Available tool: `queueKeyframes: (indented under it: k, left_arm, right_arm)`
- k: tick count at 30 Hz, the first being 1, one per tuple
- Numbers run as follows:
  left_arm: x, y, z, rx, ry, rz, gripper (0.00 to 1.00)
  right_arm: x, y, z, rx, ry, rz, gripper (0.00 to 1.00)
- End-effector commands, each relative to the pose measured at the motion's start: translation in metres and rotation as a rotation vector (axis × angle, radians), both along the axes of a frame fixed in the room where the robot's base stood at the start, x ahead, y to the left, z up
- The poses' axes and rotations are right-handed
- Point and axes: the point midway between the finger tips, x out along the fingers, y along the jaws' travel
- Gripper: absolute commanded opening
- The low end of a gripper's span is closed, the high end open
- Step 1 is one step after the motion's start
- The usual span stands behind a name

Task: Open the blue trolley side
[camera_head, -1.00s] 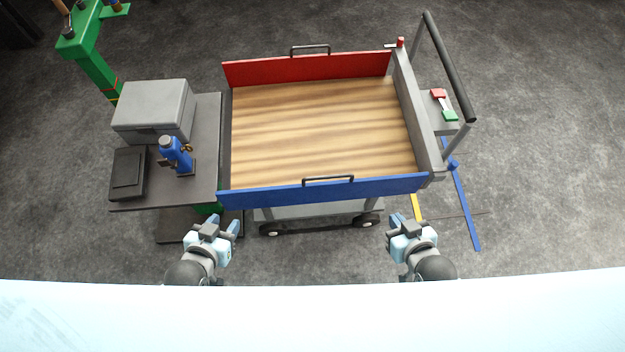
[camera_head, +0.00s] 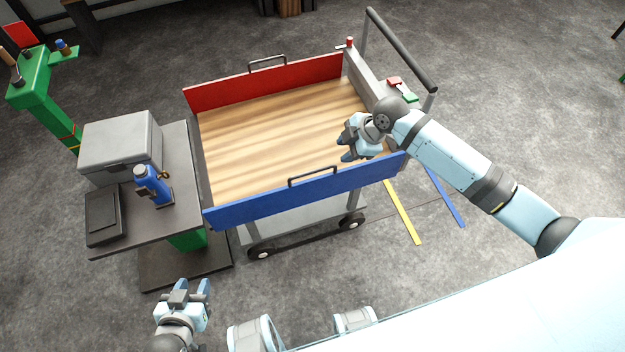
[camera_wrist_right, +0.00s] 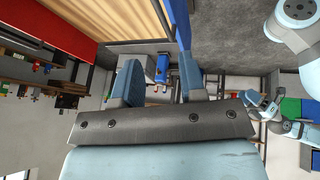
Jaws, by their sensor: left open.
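The blue trolley side (camera_head: 250,208) stands upright along the near edge of the trolley's wooden bed (camera_head: 270,130). A dark bar handle (camera_head: 313,178) is on its upper edge. Part of the blue side also shows at the top of the right wrist view (camera_wrist_right: 180,22). My right gripper (camera_head: 345,138) is open and empty. It appears above the right part of the bed, just beyond the blue side and apart from the handle. Its two spread fingers show in the right wrist view (camera_wrist_right: 160,82). My left gripper (camera_head: 197,287) is open and empty, low in front of the trolley.
The red side (camera_head: 265,82) stands at the back, with a red-topped latch (camera_head: 350,43) at its right corner. A dark push bar (camera_head: 402,50) is at the right end. A bench with a grey box (camera_head: 121,145) and a blue press (camera_head: 152,184) adjoins the left. The front floor is clear.

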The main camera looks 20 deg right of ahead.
Motion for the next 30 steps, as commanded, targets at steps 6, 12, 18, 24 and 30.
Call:
queueKeyframes:
  k: [6,12,18,24,30]
  left_arm:
    - [0.001,-0.001,-0.003,-0.002,-0.004,-0.002,0.43]
    - [0.004,-0.001,0.002,-0.003,-0.012,-0.001,0.43]
    - [0.005,-0.001,0.005,-0.002,-0.014,-0.001,0.43]
    - [0.004,0.0,0.005,-0.001,-0.01,0.0,0.43]
    - [0.003,0.001,0.002,0.002,-0.005,0.001,0.43]
  right_arm:
    - [0.016,-0.018,0.016,-0.056,0.024,0.132,0.38]
    - [0.019,-0.01,0.0,-0.055,0.029,0.139,0.38]
    - [0.026,0.007,-0.038,-0.054,0.029,0.136,0.38]
    - [0.033,0.023,-0.075,-0.055,0.028,0.137,0.38]
    - [0.038,0.032,-0.099,-0.056,0.027,0.137,0.38]
